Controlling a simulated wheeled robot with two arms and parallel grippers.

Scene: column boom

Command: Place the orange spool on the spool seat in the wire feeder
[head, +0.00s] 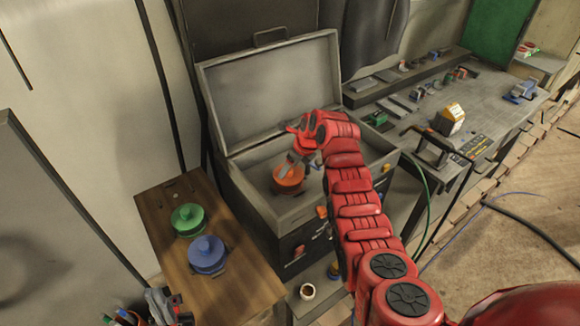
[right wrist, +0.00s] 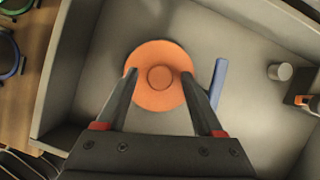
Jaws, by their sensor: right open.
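The orange spool (head: 288,181) is inside the open grey wire feeder (head: 246,206), lying flat near the middle of its floor. In the right wrist view the spool (right wrist: 160,60) appears as an orange disc with a round hub. My right gripper (right wrist: 160,76) is open, with one finger at each side of the spool's near part; whether they touch it is unclear.
A wooden board (head: 165,212) beside the feeder holds a green spool (head: 187,220) and a blue spool (head: 207,254). The feeder's lid (head: 270,90) stands open behind. Inside are a blue bar (right wrist: 218,86) and a grey post (right wrist: 280,71). A cluttered workbench (head: 480,105) is at right.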

